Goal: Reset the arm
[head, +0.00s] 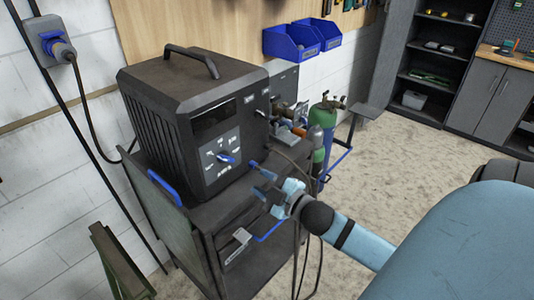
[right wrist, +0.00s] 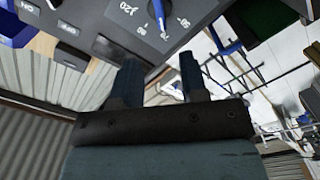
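My right arm reaches in from the right in the head view. Its gripper (head: 259,179) is in front of the control panel of a dark welding machine (head: 155,108), a little right of and below the blue knob (head: 228,158). In the right wrist view the two dark fingers of the right gripper (right wrist: 160,72) stand apart with nothing between them. The blue knob (right wrist: 159,14) and its numbered dial show just beyond the fingertips, and I see no contact. My left gripper is in neither view.
The machine stands on a dark cart (head: 225,240) with a blue handle (head: 163,188). Blue bins (head: 291,40) hang on the wall. Open floor (head: 420,140) lies to the right.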

